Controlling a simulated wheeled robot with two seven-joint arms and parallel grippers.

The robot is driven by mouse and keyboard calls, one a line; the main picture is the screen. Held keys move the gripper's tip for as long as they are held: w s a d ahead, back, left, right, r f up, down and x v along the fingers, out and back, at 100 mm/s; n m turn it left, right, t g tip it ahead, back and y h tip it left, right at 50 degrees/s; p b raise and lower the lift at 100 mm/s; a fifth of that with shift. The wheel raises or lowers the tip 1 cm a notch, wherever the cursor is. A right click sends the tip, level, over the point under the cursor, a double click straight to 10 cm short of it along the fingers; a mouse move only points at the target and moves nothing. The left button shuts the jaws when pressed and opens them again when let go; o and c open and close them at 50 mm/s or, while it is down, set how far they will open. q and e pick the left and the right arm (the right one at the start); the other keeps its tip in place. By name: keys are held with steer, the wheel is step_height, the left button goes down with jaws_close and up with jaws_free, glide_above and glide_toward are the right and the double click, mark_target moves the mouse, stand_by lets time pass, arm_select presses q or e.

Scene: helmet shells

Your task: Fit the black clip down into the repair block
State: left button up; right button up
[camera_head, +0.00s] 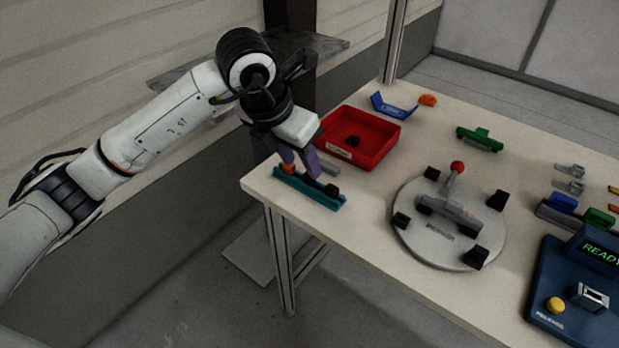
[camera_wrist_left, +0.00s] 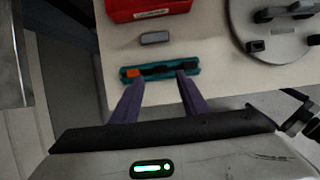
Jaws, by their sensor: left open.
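The teal repair block (camera_head: 318,199) lies near the table's left front corner; it also shows in the left wrist view (camera_wrist_left: 152,80). An orange piece (camera_head: 290,168) sits at its left end. A black piece that looks like the clip (camera_head: 331,190) is at its right part; dark parts also run along the block in the left wrist view (camera_wrist_left: 188,66). I cannot tell how deep the clip sits. My left gripper (camera_head: 300,164) is open over the block, its purple fingers spread apart (camera_wrist_left: 160,84). The fingers hide part of the block. My right gripper is not in view.
A red bin (camera_head: 378,151) with a dark item inside stands behind the block. A small grey piece (camera_wrist_left: 155,38) lies between them. A round grey fixture (camera_head: 440,250) is to the right. A blue READY console (camera_head: 560,275) stands at far right. The table's front edge is close.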

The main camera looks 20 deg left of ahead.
mark_target(307, 177)
arm_select(q)
steer(key=x, duration=0.5)
steer(key=shift+w+d, duration=0.1)
steer(key=shift+r, duration=0.1)
jaws_close()
